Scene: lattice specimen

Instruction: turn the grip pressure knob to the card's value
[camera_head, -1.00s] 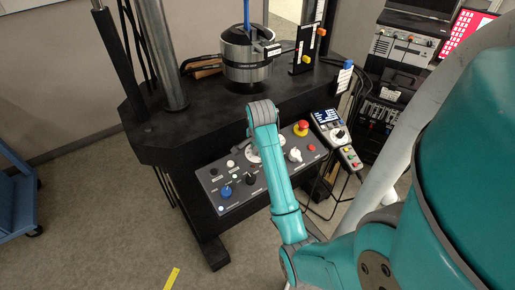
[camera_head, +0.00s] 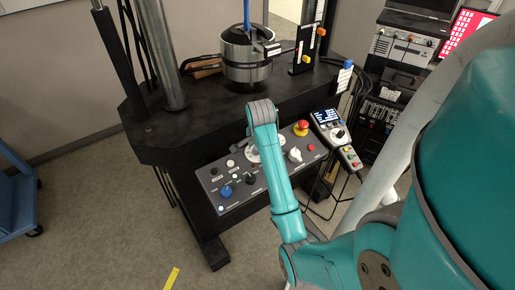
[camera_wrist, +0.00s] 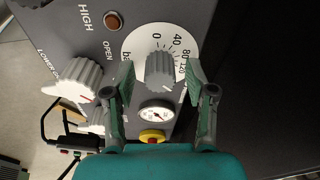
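The grip pressure knob (camera_wrist: 160,68) is grey and ribbed, on a white round dial marked 0, 40, 80, 120 and "bar" in the wrist view. Its pointer setting is too small to tell. My gripper (camera_wrist: 160,84) is open, with one green-padded finger on each side of the knob; I see no clear contact. In the head view my arm covers the knob, and only part of the white dial plate (camera_head: 252,156) shows beside it. A small round gauge (camera_wrist: 157,114) sits below the dial; its reading is unclear. I cannot make out a card with a value.
A larger white knob (camera_wrist: 80,80) stands left of the dial, close to the left finger. The control panel (camera_head: 228,207) also carries a blue knob (camera_head: 226,191), a white knob (camera_head: 295,155) and a red stop button (camera_head: 301,128). A handheld pendant (camera_head: 328,118) hangs at right.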

